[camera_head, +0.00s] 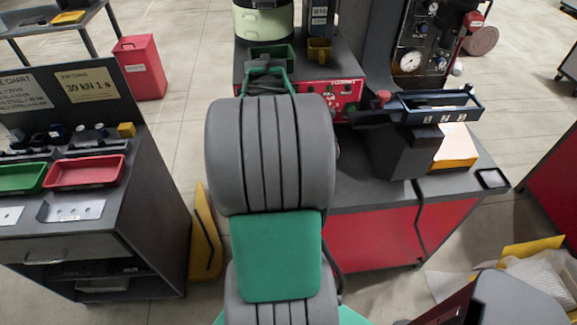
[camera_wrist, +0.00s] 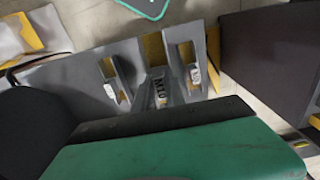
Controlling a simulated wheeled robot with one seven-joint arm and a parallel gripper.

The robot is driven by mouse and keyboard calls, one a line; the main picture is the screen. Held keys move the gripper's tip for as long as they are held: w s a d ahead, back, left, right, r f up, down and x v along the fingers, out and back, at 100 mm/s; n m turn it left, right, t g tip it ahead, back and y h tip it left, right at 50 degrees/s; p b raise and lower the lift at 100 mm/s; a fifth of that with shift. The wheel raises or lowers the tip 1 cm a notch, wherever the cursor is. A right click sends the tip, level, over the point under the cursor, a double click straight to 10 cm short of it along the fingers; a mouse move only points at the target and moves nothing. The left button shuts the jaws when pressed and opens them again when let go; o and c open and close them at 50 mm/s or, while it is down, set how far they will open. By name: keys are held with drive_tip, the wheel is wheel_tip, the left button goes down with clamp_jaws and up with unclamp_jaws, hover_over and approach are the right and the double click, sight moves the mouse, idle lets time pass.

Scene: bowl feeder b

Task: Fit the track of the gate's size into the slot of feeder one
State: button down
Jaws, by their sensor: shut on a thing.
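In the wrist view my gripper (camera_wrist: 153,82) shows as two grey fingers with windows, one on each side of a narrow grey track (camera_wrist: 160,92). It is shut on this track, whose dark marking seems to read M10. My green and black hand fills the lower part of that view. A bowl feeder (camera_head: 263,22) with a pale green bowl stands behind my arm on a red-fronted bench. I cannot make out its slot, its gate or a feeder number.
A dark frame with several small labels (camera_head: 437,104) stands right of my arm, by a grey hopper (camera_head: 398,150). A red control box (camera_head: 340,92) is behind. A cart at left holds a green tray (camera_head: 22,178) and a red tray (camera_head: 85,172). Floor shows between cart and bench.

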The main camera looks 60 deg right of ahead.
drive_tip(key=shift+w+d+f+p, duration=0.15)
drive_tip(key=shift+d+f+p, duration=0.1)
drive_tip(key=shift+d+f, duration=1.2)
drive_tip(key=shift+w+d+f+p, duration=0.25)
drive_tip(key=shift+d+f, duration=0.65)
drive_tip(key=shift+f, duration=0.95)
drive_tip(key=shift+w+d+f+p, duration=0.1)
drive_tip(key=shift+d+f+p, duration=0.2)
drive_tip(key=shift+d+f, duration=1.15)
drive_tip(key=shift+a+f, duration=0.25)
drive_tip(key=shift+f, duration=0.05)
drive_tip(key=c, duration=1.8)
unclamp_jaws()
drive_tip(key=shift+f, duration=0.1)
drive_tip(key=o, duration=0.4)
drive_tip(key=shift+o, duration=0.2)
